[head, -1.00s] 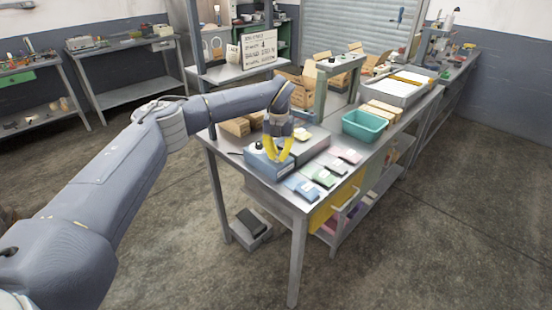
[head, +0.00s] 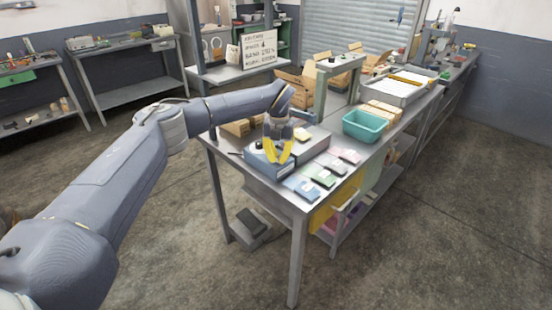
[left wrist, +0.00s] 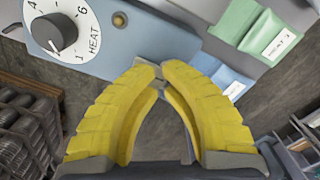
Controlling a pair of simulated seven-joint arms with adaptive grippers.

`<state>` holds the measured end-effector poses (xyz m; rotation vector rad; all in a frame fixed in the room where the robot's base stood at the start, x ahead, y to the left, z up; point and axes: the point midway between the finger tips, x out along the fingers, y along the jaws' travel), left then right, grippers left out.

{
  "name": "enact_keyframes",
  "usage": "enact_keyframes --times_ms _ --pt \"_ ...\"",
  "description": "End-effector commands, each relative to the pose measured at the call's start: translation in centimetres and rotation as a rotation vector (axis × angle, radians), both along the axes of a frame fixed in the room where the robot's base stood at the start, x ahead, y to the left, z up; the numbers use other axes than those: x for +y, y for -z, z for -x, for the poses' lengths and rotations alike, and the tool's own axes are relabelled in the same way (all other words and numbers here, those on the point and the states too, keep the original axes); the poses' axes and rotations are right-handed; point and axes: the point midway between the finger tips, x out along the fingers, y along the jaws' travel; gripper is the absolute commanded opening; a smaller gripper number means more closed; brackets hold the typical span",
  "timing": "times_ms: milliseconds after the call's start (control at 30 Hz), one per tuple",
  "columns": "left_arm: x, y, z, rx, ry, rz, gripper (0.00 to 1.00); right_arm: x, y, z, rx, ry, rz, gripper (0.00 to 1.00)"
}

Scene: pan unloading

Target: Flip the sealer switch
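The sealer (head: 263,166) is a low box with a blue front and a grey body, near the table's left corner. In the left wrist view its blue panel (left wrist: 95,62) carries a white HEAT dial with a black knob (left wrist: 56,33) and a small amber lamp (left wrist: 119,20). My left gripper (head: 279,160) is over the sealer's front. In the left wrist view its yellow fingers (left wrist: 152,77) converge and their grey tips meet at the panel's lower edge. I cannot make out the switch; the fingertips may hide it. Whether they touch the panel is unclear. My right gripper is out of view.
Blue, green and pink packets (head: 323,177) lie along the table's front edge, right of the sealer. A teal bin (head: 363,125) stands farther right. A grey frame (head: 335,88) and cardboard boxes (head: 297,86) are behind. The steel table (head: 230,142) has little bare room near the sealer.

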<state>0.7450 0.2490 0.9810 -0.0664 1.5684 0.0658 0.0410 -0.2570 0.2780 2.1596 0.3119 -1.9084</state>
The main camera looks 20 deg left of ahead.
Motion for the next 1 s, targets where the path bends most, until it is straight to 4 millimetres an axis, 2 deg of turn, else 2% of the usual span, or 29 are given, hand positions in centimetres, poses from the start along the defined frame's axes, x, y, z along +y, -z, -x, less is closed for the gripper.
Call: enact_keyframes --times_ms 167,333,1000 --pt "0.0 0.4 0.1 0.002 0.001 -0.001 0.00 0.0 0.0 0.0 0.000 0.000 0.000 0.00" --pt "0.0 0.0 0.1 0.002 0.001 -0.002 0.00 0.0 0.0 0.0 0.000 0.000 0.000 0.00" --pt "0.0 -4.6 0.0 0.000 0.001 -0.001 0.00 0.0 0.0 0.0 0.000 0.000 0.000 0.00"
